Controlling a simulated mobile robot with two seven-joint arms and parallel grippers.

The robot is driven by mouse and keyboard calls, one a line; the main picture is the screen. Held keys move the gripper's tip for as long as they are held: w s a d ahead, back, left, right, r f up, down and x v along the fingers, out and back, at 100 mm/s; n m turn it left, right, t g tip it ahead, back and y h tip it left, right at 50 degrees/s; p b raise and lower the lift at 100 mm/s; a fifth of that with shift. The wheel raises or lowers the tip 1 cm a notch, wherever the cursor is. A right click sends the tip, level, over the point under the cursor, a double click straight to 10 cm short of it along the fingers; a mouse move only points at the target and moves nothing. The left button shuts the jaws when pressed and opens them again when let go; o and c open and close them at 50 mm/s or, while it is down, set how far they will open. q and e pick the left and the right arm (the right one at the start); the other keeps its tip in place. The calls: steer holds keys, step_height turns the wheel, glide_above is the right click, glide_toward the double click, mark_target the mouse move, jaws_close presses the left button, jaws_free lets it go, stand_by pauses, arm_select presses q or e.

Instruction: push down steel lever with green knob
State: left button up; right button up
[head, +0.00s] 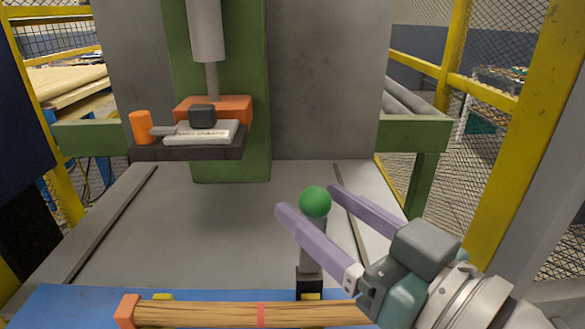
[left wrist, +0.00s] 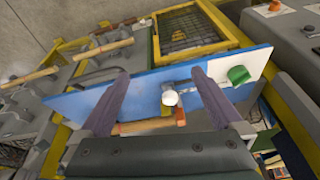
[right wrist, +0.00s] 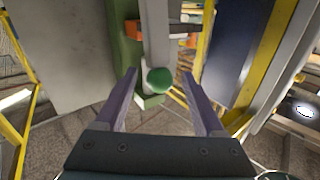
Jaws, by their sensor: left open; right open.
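The steel lever (head: 312,255) stands upright from a dark base near the front of the grey machine bed, with a round green knob (head: 315,202) on top. My right gripper (head: 307,199) comes in from the lower right, open, and in the head view the knob shows between its fingers. In the right wrist view the knob (right wrist: 159,80) lies between the open fingertips (right wrist: 158,72); I cannot tell whether a finger touches it. My left gripper (left wrist: 161,72) is open over a blue panel and shows only in its own wrist view.
A dark block with an orange knob (head: 141,127) sits under the vertical ram (head: 206,30). Yellow guard posts (head: 520,130) stand at the right. The middle of the bed (head: 220,225) is clear.

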steer(key=shift+x, duration=2.3)
steer(key=shift+c, duration=0.3)
jaws_close()
